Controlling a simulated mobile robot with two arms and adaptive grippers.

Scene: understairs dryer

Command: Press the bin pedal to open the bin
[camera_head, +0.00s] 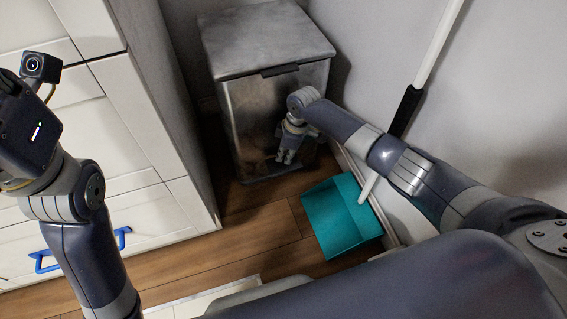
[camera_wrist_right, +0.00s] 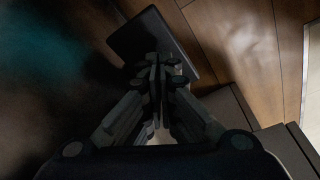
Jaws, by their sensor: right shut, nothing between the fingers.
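The bin (camera_head: 240,112) is a grey metal box standing in the corner. Its lid (camera_head: 262,40) is down. My right gripper (camera_head: 286,157) is shut and empty, pointing down at the low front of the bin. In the right wrist view, the closed fingertips (camera_wrist_right: 158,68) overlap a dark flat plate (camera_wrist_right: 135,38) above the wood floor, which looks like the pedal. I cannot tell whether they touch it. In the head view the pedal is hard to make out near the fingers. My left arm is at the left; its gripper is outside the picture.
A teal dustpan (camera_head: 335,222) lies on the floor right of the bin, with a white and black handle (camera_head: 408,108) leaning along the wall. White drawers (camera_head: 120,120) with a blue handle (camera_head: 82,248) stand at the left. Some wood floor (camera_head: 262,225) is clear before the bin.

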